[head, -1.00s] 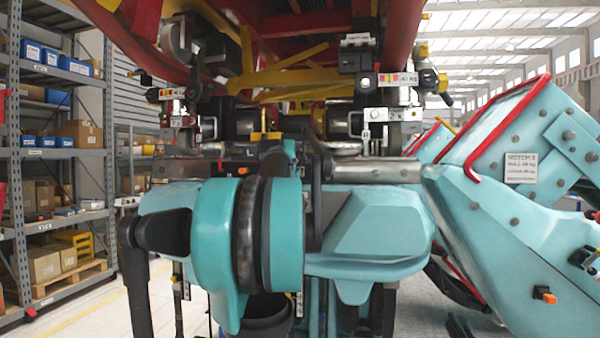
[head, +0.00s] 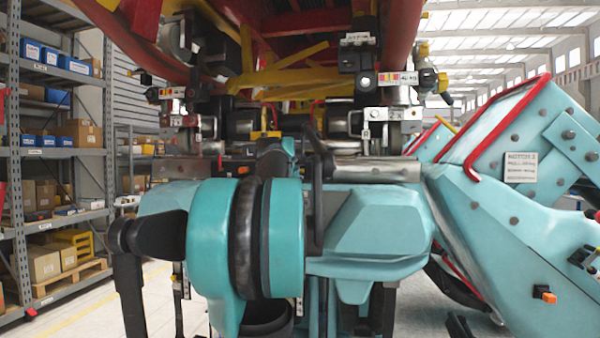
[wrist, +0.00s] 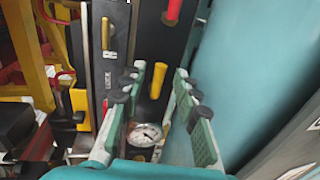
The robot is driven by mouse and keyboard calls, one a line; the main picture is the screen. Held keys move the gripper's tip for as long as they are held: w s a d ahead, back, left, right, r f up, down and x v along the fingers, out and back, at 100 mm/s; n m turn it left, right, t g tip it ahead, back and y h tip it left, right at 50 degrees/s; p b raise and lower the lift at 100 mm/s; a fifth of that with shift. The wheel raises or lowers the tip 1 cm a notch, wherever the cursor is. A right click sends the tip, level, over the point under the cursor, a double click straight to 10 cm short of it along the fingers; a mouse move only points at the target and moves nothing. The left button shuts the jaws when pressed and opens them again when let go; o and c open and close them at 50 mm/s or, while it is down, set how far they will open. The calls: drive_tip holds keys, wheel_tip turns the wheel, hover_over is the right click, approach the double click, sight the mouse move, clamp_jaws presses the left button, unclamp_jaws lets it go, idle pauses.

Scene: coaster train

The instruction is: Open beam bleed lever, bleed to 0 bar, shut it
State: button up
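In the wrist view my gripper (wrist: 158,78) is open, with its two teal fingers apart and dark pads at the tips. A yellow lever handle (wrist: 157,82) shows between the fingertips; I cannot tell whether either finger touches it. A round white-faced gauge (wrist: 147,133) lies below the lever, seen between the fingers. Its needle is too small to read. A red handle (wrist: 172,11) sits above on the same dark panel (wrist: 147,40). In the head view my own arm hides the gripper, the levers and the gauge.
A brass handle (wrist: 104,33) beside the word LOCK is left of the panel. A large teal surface (wrist: 255,65) fills the right of the wrist view. In the head view the red train underside (head: 320,20) hangs overhead, and shelving (head: 60,160) stands left.

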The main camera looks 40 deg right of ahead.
drive_tip(key=v, duration=1.1)
